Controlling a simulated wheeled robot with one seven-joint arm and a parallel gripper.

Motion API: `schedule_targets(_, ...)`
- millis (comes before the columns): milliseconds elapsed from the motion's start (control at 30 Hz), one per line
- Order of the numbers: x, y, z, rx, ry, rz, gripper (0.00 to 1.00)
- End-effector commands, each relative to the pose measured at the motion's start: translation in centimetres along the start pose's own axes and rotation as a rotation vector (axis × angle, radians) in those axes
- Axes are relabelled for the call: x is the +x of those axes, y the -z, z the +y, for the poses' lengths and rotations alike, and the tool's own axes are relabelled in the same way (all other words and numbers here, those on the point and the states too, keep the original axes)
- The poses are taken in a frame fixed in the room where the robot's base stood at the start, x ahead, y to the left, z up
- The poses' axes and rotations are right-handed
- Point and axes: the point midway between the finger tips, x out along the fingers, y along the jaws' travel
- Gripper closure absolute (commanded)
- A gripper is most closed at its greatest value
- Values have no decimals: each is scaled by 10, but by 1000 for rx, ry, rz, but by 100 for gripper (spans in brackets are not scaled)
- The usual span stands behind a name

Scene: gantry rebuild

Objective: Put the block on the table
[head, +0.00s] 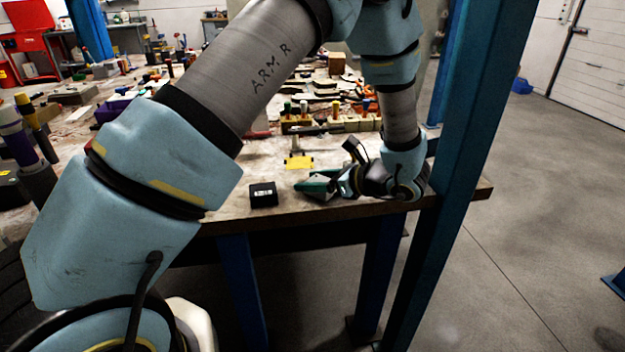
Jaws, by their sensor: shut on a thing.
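The table (285,215) has a worn, pale top with a dark front edge. My gripper (335,183) is low over its front right part, near the edge. It points left and is shut on a green block (317,187). The block is partly hidden by the gripper, and I cannot tell whether it touches the tabletop.
A small black box (263,194) lies left of the held block, near the front edge. A yellow piece (299,162) lies just behind. Tools and wooden parts crowd the table farther back. A blue post (465,130) stands close to my gripper's right.

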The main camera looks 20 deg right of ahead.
Motion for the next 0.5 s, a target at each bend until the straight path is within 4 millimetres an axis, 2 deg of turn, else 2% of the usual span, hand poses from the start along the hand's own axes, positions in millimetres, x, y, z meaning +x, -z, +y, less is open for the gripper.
schedule_targets(100,1,4,0,0,0,-1,100)
schedule_targets(133,1,3,0,0,0,0,34)
schedule_targets(367,1,2,0,0,0,0,9)
schedule_targets(500,1,2,0,0,0,0,8)
